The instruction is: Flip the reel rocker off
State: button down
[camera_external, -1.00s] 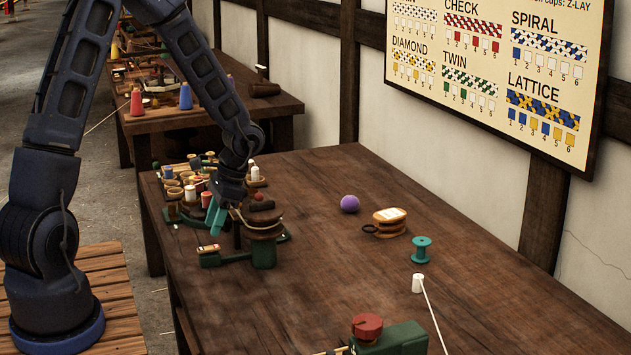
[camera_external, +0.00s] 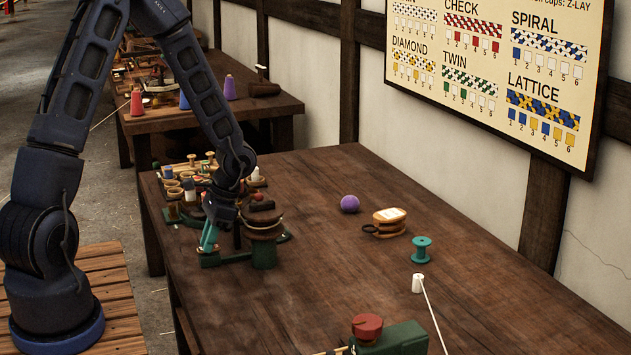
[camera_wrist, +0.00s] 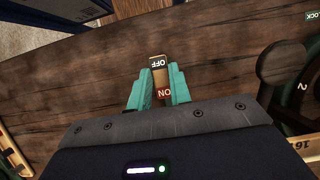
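The reel rocker (camera_wrist: 159,78) is a small tan plate in the wrist view, marked OFF at its far end and ON in red at its near end. I cannot tell whether the fingertips touch the rocker.
The brown reel on its green stand (camera_external: 264,240) is close to the right of my gripper. Several spools and rings (camera_external: 180,180) crowd behind it. A purple ball (camera_external: 349,204), a teal spool (camera_external: 421,249) and a white peg (camera_external: 417,283) stand farther right.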

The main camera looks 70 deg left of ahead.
jog(key=shift+s+t, duration=0.25)
jog(key=shift+t, duration=0.4)
jog(key=shift+s+t, duration=0.2)
jog(key=shift+t, duration=0.45)
jog(key=c, duration=1.3)
grip_release()
jog(key=shift+r, duration=0.1)
jog(key=r, duration=0.3)
jog(key=w+r, duration=0.1)
jog(key=r, duration=0.6)
jog(key=shift+w+r, duration=0.2)
jog(key=shift+w, duration=0.15)
